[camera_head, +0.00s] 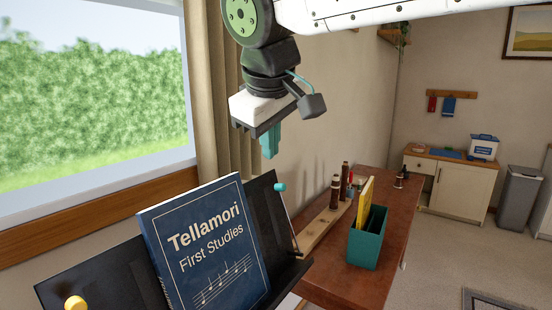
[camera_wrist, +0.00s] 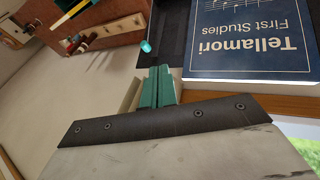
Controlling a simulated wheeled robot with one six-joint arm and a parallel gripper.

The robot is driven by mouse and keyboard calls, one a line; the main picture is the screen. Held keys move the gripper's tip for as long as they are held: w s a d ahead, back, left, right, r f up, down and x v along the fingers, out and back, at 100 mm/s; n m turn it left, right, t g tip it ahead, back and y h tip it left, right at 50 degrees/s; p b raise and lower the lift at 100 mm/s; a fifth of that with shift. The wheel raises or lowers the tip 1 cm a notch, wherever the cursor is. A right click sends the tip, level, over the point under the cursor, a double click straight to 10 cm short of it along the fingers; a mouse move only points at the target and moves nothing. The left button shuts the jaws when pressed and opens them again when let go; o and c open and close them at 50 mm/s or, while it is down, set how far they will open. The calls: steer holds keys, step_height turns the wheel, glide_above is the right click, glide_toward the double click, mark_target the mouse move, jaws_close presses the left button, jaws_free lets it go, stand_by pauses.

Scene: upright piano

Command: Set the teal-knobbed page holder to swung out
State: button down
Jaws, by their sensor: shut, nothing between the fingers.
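The teal-knobbed page holder (camera_head: 280,187) is at the right side of the black music desk (camera_head: 262,200). Its thin rod runs from the teal knob down and right to the desk's ledge, clear of the book's right edge. In the wrist view the teal knob (camera_wrist: 146,46) shows just beyond my fingertips. My gripper (camera_head: 270,153) has teal fingers, which are shut and empty. It hangs above and slightly left of the knob in the head view, with a gap between them. The fingers also show in the wrist view (camera_wrist: 155,72).
A blue book (camera_head: 208,245) stands on the desk, beside the page holder. A yellow knob (camera_head: 75,303) is at the lower left. A teal box (camera_head: 367,240) with a yellow book and several dark bobbin-like objects stand on the wooden top (camera_head: 330,285) at right. A curtain and wall are behind.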

steer(key=w+d+x, duration=0.1)
steer(key=x, duration=1)
steer(key=shift+w+r, duration=0.2)
steer(key=shift+r, duration=0.05)
